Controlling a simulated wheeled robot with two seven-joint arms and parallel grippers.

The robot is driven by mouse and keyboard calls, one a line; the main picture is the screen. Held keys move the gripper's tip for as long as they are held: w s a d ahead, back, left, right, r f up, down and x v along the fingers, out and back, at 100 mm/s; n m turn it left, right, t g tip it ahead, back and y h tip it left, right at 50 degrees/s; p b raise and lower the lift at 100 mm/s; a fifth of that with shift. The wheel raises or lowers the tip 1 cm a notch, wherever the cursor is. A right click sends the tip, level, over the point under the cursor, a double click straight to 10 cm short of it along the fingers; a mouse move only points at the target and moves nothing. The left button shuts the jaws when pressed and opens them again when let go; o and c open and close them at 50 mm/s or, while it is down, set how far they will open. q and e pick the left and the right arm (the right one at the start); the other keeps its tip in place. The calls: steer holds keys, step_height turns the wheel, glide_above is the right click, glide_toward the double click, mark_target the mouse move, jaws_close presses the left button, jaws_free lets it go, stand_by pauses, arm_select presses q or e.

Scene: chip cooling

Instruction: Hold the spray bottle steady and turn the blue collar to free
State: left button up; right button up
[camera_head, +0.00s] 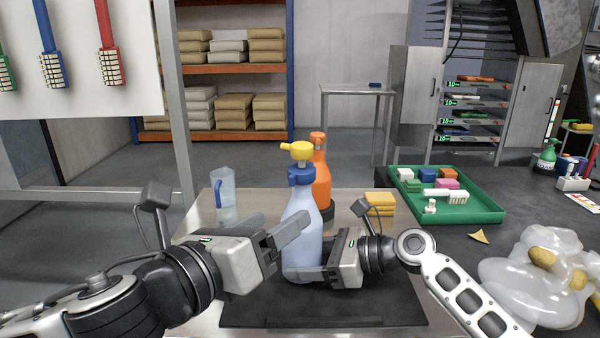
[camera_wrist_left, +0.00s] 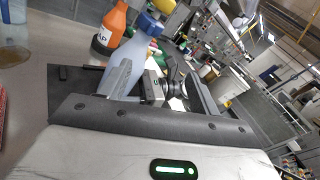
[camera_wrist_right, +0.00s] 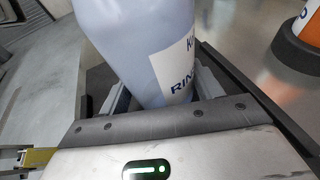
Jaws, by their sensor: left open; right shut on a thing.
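The spray bottle (camera_head: 300,235) is pale blue with a blue collar (camera_head: 301,174) and a yellow spray head (camera_head: 300,150). It stands upright on a black mat (camera_head: 325,312). My right gripper (camera_head: 312,270) is shut on its lower body; the right wrist view shows the bottle (camera_wrist_right: 135,40) between the fingers, with part of a label. My left gripper (camera_head: 287,233) is open, its fingers in front of and beside the bottle's body, below the collar. In the left wrist view the bottle (camera_wrist_left: 122,70) shows beyond the fingers, with the blue collar (camera_wrist_left: 148,24) near the top edge.
A clear jug (camera_head: 223,190) is at the left, and yellow sponges (camera_head: 380,203) are at the right. A green tray (camera_head: 470,212) of small items and a clear plastic bag (camera_head: 535,275) lie further right.

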mark_target(290, 180)
arm_select(q)
steer(key=w+d+m, duration=0.1)
steer(key=w, duration=0.3)
steer(key=w+d+r+m+t, duration=0.1)
steer(key=w, duration=0.2)
steer(key=w+d+r+m+y, duration=0.1)
steer(key=w+d, duration=0.1)
steer(key=w, duration=0.2)
steer(key=shift+w, duration=0.3)
steer(key=c, duration=1)
